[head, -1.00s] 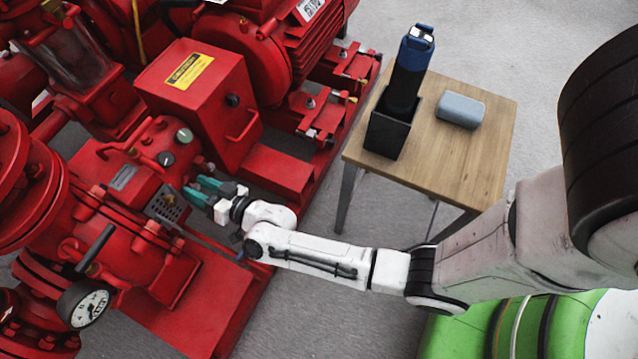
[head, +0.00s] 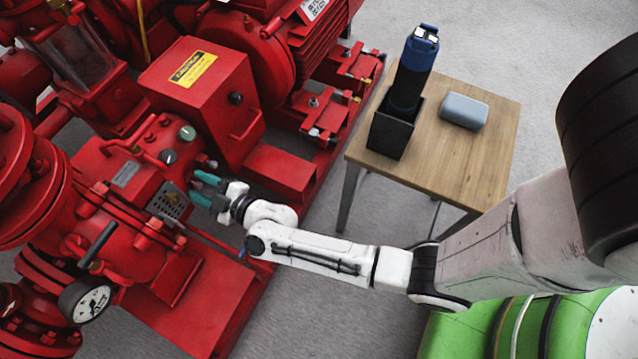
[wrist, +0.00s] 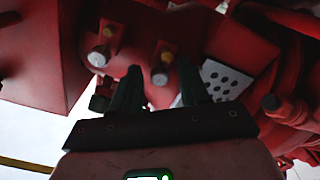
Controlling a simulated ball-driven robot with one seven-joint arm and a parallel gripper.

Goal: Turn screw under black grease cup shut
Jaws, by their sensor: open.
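The black grease cup looks to be the dark round cap (head: 168,157) on the red pump housing, beside a grey-green cap (head: 187,133). The screw under it cannot be made out in the head view. My gripper (head: 197,189) is open, its teal fingers close to the housing below and right of the dark cap. In the wrist view my gripper (wrist: 160,82) points at the red housing. A grey round-ended fitting (wrist: 160,76) shows between the fingertips, and a similar one (wrist: 98,58) lies to the left. I cannot tell which is the screw, or whether the fingers touch anything.
A perforated plate (head: 169,203) lies left of my gripper, and a red box with a yellow label (head: 190,68) stands above it. A pressure gauge (head: 88,303) is lower left. A wooden table (head: 465,170) with a black holder (head: 388,138) stands right. Grey floor lies between.

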